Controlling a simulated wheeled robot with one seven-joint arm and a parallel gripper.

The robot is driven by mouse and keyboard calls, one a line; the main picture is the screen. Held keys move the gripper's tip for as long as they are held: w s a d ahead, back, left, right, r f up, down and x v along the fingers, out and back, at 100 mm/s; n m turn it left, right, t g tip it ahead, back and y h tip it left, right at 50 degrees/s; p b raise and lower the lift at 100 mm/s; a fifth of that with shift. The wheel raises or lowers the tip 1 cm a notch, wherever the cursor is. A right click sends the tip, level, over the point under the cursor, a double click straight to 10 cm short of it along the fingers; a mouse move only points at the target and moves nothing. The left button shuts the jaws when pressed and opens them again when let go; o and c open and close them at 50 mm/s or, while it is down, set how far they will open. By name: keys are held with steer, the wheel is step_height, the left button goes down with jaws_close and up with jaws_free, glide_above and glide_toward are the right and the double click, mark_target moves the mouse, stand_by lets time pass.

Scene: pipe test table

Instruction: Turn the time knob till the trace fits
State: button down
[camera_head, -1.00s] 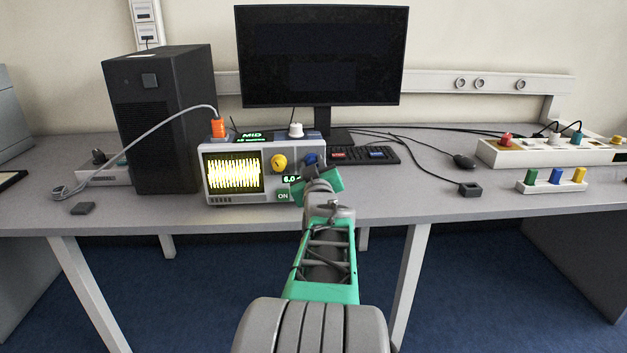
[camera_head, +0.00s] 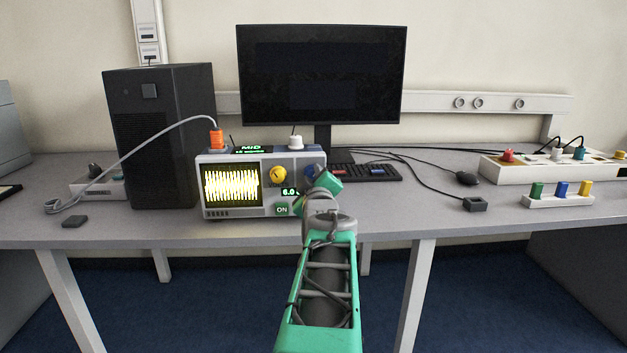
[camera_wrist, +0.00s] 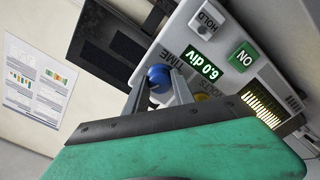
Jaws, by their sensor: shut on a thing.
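The oscilloscope (camera_head: 237,213) stands on the desk in front of the monitor, its screen (camera_head: 232,185) filled with a dense yellow trace. The blue time knob (camera_wrist: 159,76) is at its right side, beside the word TIME in the wrist view. My gripper (camera_wrist: 158,89) is shut on this knob, one finger on each side. In the head view my gripper mostly hides the knob. The readout (camera_wrist: 202,65) shows "6.0 div". A yellow knob (camera_head: 277,174) sits left of the blue one, and a green ON button (camera_head: 282,210) is below.
A black computer tower (camera_head: 165,140) stands left of the oscilloscope. The monitor (camera_head: 320,75) and keyboard (camera_head: 366,172) are behind. An orange plug (camera_head: 216,139) with a grey cable and a white knob (camera_head: 295,142) rise from the oscilloscope's top.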

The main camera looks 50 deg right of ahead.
steer(key=c, duration=1.1)
jaws_free()
steer(key=shift+o, duration=0.2)
steer(key=p+v, duration=0.1)
steer(key=v, duration=0.7)
steer(key=shift+d, duration=0.1)
